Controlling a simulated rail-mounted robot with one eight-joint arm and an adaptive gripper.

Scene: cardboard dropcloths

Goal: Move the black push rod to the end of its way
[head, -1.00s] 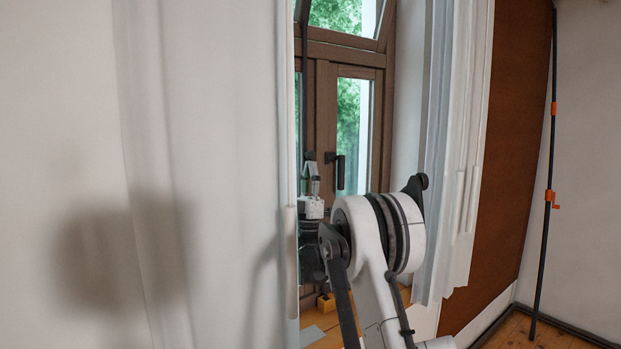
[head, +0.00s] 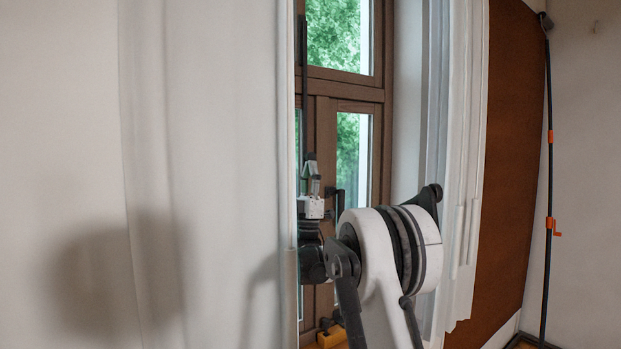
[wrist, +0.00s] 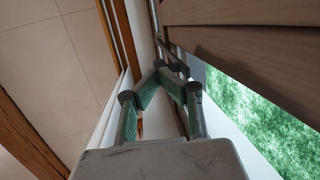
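My gripper (head: 311,160) points up at the rod's lower end. In the wrist view, the two green-grey fingers of my gripper (wrist: 166,72) come together at a dark fitting and appear closed on the rod's lower part; the exact contact is small and partly hidden. The upper window sash (head: 338,35) stands straight in its frame in the head view.
A dark window handle (head: 340,203) is right of my gripper. A black pole with orange fittings (head: 549,180) leans at the far right.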

